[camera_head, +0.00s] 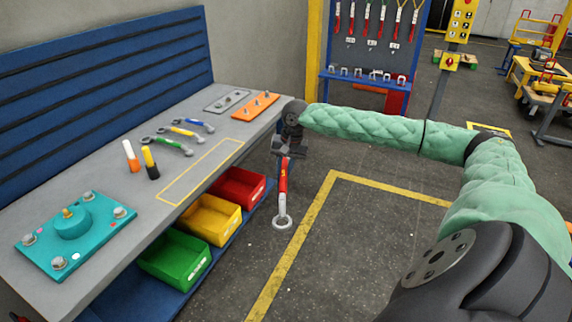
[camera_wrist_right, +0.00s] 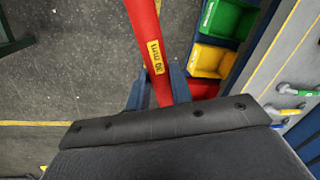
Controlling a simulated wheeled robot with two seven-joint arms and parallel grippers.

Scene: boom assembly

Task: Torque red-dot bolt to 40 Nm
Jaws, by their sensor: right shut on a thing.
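My right gripper (camera_head: 287,152) is shut on a red-handled ring wrench (camera_head: 283,178), which hangs down beside the bench with its ring end lowest. In the right wrist view the red handle (camera_wrist_right: 144,30) runs between the fingers (camera_wrist_right: 157,92) and has a yellow label that seems to read 30 mm. A teal plate (camera_head: 92,249) lies at the near left of the bench, with several grey bolts and a raised round hub (camera_head: 73,224) topped by an orange-yellow piece. Small coloured dots sit near the bolts; which is red is too small to tell. My left gripper is not in view.
The bench (camera_head: 115,185) holds green, yellow and blue wrenches (camera_head: 187,132), two markers (camera_head: 150,163), an orange plate (camera_head: 255,107) and an empty yellow-outlined area. Red, yellow and green bins (camera_head: 176,259) stand below its front edge.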

